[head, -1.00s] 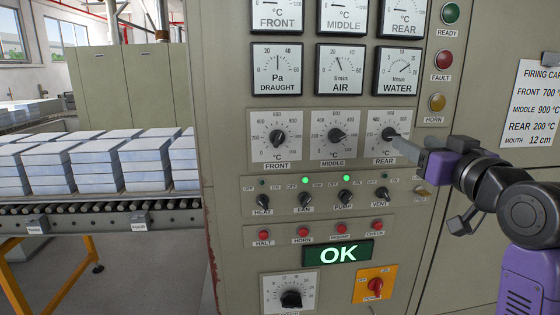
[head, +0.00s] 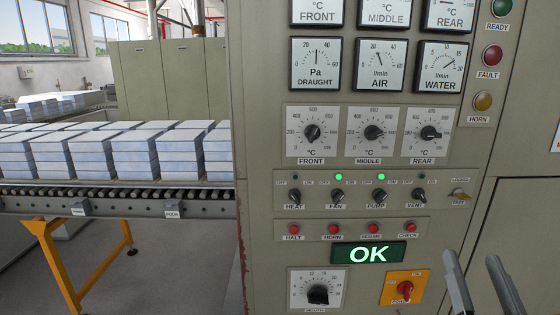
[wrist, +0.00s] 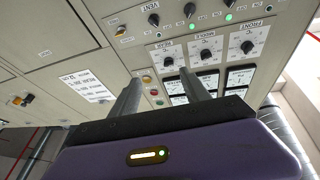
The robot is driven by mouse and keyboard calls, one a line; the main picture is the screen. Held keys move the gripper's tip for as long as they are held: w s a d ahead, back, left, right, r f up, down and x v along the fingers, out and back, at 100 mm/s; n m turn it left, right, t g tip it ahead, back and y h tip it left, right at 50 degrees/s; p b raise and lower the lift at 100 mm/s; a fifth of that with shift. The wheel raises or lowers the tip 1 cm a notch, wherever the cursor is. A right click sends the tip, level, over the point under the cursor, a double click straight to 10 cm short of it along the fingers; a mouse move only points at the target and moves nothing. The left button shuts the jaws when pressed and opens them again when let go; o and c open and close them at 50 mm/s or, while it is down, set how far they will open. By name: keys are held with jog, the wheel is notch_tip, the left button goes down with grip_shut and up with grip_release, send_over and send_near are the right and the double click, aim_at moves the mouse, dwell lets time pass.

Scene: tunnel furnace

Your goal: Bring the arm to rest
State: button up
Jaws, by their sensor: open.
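My gripper (head: 480,285) shows at the lower right of the head view as two separate grey fingers pointing up, open and empty. The wrist view also shows my gripper (wrist: 158,92), its fingers apart with nothing between them and the control panel beyond. The furnace control panel (head: 262,215) fills the middle of the head view. My gripper is in front of its lower right part and appears apart from the rear dial (head: 431,133). Most of my arm is out of the head view.
The OK display (head: 367,253) is lit green. The fan lamp (head: 339,177) and pump lamp (head: 381,177) are lit. A roller conveyor (head: 120,203) with stacked blue-white blocks (head: 95,155) stands at the left. The mouth dial (head: 317,293) and power switch (head: 405,288) are low on the panel.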

jog(key=s+a+f+n+g+y, duration=0.1)
jog(key=s+a+f+g, duration=0.1)
jog(key=s+f, duration=0.5)
jog(key=s+a+f+n+g+y, duration=0.1)
jog(key=s+a+f, duration=0.3)
jog(key=s, duration=1.1)
jog(key=s+a+f+n+g+y, duration=0.1)
jog(key=s+a+f+g, duration=0.3)
jog(key=s+f, duration=0.6)
jog(key=shift+s+f+y, duration=0.3)
jog(key=shift+s+y, duration=0.1)
jog(key=shift+s, duration=0.25)
jog(key=shift+c, duration=0.2)
